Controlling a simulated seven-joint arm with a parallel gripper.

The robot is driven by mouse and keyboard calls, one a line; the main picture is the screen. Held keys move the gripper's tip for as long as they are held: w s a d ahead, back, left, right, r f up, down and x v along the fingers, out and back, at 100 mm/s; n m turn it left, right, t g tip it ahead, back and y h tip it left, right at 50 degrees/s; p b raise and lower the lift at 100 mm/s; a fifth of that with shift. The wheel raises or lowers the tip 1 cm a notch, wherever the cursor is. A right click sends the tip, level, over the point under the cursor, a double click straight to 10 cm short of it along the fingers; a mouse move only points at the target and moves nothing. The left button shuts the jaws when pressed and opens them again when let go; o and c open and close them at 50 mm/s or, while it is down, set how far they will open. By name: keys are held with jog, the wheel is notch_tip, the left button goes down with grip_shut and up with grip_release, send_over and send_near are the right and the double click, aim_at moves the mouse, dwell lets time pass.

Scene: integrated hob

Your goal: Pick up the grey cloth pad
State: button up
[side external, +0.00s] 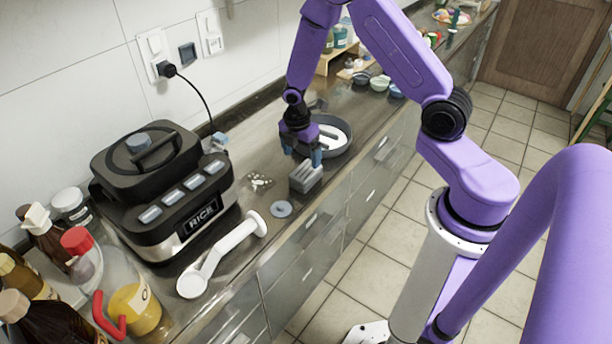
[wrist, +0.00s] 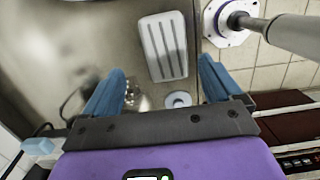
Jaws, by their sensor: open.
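The grey pad (side external: 306,178) is a ribbed, block-like piece on the counter near its front edge. In the wrist view the pad (wrist: 163,47) shows pale grey with long grooves, lying nearly lengthwise in the picture. My gripper (side external: 302,156) points down just above and behind it in the side view. In the wrist view my gripper (wrist: 162,70) is open, its blue fingers apart to the left and right of the pad's near end. Nothing is held between them. The exact height above the pad is hard to tell.
A grey pan (side external: 340,142) stands close behind the gripper. A small grey disc (side external: 281,209) and a long white-handled utensil (side external: 215,260) lie in front. The counter's front edge is close to the pad.

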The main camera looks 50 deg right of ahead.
aim_at(306, 170)
notch_tip(306, 170, down, 2)
jog(key=shift+d+f, duration=0.15)
jog(key=shift+f, duration=0.1)
jog(key=shift+s+d+f, duration=0.1)
jog(key=shift+s+f, duration=0.05)
jog(key=shift+f, duration=0.75)
jog(key=shift+s+d+f, duration=0.1)
jog(key=shift+d+f, duration=0.05)
jog(key=shift+f, duration=0.7)
jog(key=shift+s+d+f, duration=0.1)
jog(key=shift+s+f, duration=0.05)
jog(key=shift+f, duration=0.75)
jog(key=c, duration=1.1)
